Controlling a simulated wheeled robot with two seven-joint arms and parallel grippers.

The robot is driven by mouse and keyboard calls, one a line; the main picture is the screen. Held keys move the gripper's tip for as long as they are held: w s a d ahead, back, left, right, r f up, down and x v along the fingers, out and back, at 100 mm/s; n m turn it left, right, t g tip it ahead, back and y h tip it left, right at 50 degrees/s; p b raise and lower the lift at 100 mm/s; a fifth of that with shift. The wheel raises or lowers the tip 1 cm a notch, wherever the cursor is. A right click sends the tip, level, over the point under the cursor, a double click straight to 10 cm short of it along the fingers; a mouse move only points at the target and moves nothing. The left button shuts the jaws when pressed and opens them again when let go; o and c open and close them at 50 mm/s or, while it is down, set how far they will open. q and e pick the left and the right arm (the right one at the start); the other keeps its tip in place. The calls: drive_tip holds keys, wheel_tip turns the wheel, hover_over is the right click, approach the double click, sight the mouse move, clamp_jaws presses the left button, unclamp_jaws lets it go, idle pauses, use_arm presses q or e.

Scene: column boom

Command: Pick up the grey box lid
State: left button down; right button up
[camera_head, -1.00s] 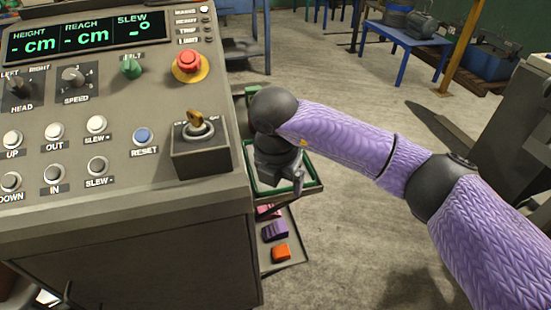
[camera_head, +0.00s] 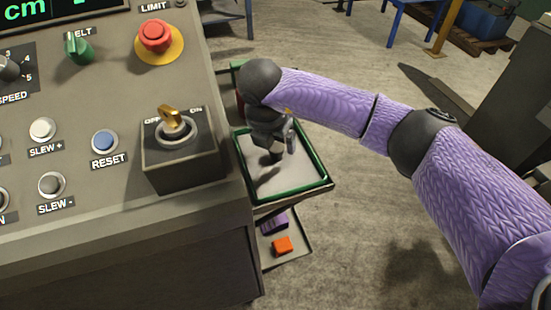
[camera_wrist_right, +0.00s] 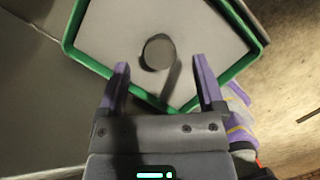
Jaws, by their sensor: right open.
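A tray with a green rim (camera_head: 312,186) stands beside the control console in the head view. It also shows in the wrist view, with its green rim (camera_wrist_right: 235,72) around a flat grey surface. A small dark grey round piece (camera_wrist_right: 158,52) sits on that surface; I cannot tell for sure whether it is the grey box lid. My right gripper (camera_head: 283,148) is over the tray, pointing down. In the wrist view its purple fingers (camera_wrist_right: 162,68) are apart with nothing between them, and the round piece lies just beyond the tips. My left gripper is out of view.
The control console (camera_head: 100,235) stands close on the left, with a key switch (camera_head: 172,125) and a red button (camera_head: 156,36). A lower shelf holds an orange block (camera_head: 282,245) and a purple block (camera_head: 274,222).

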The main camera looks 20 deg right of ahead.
drive_tip(key=x, duration=0.3)
drive_tip(key=shift+b, duration=0.35)
drive_tip(key=shift+s+r, duration=0.1)
drive_tip(key=shift+r, duration=0.05)
drive_tip(key=shift+c, duration=0.3)
clamp_jaws()
